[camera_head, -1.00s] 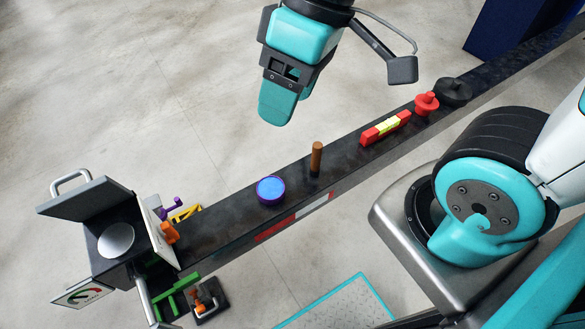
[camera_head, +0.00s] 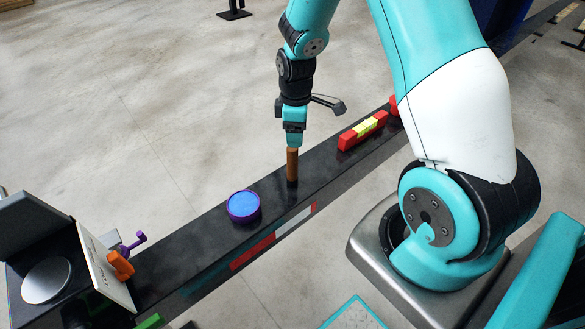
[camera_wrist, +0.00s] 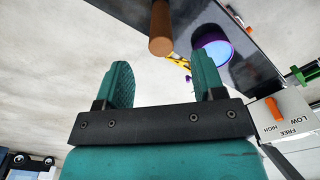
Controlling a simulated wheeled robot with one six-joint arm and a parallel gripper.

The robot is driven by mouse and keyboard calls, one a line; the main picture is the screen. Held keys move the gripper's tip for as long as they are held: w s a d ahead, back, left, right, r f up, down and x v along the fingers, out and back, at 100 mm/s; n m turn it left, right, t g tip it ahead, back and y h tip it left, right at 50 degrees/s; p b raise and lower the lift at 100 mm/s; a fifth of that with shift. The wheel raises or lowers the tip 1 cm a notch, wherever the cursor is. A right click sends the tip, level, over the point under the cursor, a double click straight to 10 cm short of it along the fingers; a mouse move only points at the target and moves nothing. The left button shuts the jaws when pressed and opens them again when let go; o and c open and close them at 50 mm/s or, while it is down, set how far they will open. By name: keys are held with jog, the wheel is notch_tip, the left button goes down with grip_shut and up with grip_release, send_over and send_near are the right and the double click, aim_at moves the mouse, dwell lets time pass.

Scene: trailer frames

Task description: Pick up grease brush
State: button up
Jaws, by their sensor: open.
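The grease brush (camera_head: 292,166) stands upright on the dark rail, its brown handle up and its dark lower end on the rail. My gripper (camera_head: 293,142) is directly above the handle in the head view, its tips at or near the handle's top. In the wrist view the two teal fingers of my gripper (camera_wrist: 162,82) are wide apart with nothing between them. The brown handle (camera_wrist: 161,30) shows just beyond the fingertips there, roughly centred between them. I cannot tell whether the fingers overlap the handle's top.
A purple tin with blue contents (camera_head: 243,206) sits on the rail (camera_head: 190,245) left of the brush. A red and yellow bar (camera_head: 363,131) and a red object (camera_head: 395,106) lie to the right.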

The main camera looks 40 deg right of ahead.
aim_at(292, 157)
notch_tip(292, 157, down, 4)
jog(key=shift+f, duration=0.15)
jog(key=f, duration=0.5)
jog(key=shift+w+a+f+p, duration=0.1)
jog(key=shift+w+a+p, duration=0.15)
jog(key=shift+w+p, duration=0.1)
jog(key=shift+c, duration=0.3)
jog(key=c, duration=1)
